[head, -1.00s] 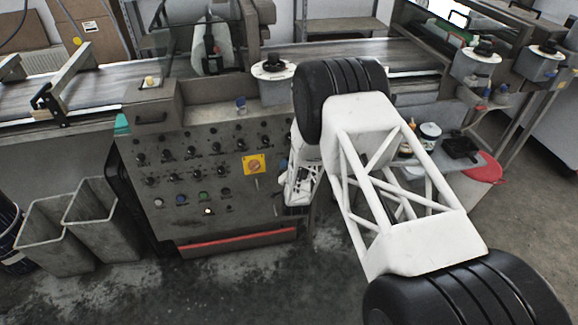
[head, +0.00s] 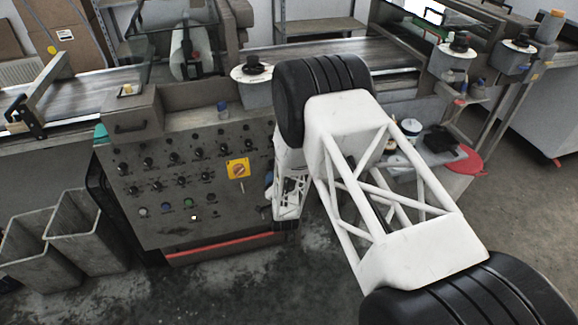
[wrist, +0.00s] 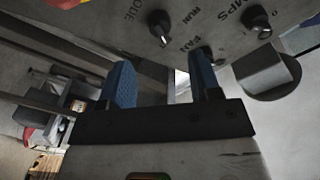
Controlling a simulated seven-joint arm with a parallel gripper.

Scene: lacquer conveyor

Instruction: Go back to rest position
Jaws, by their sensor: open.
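My gripper shows in the wrist view (wrist: 162,85), with its two blue-padded fingers apart and nothing visible between them. It is close to the lower part of the grey control panel (head: 190,175), whose black knobs and lettering show at the top of the wrist view. In the head view my white lattice arm reaches forward and down, and the gripper's fingers are hidden there beside the panel's right side. The panel carries rows of black knobs, a yellow-backed rotary switch (head: 238,169), and several coloured buttons with one small lit light (head: 194,217).
The conveyor belt (head: 325,62) runs behind the panel. Two grey bins (head: 75,245) stand at left on the floor. At right is a small shelf with jars (head: 408,130) and a red round lid (head: 468,160). Open floor (head: 300,285) lies in front.

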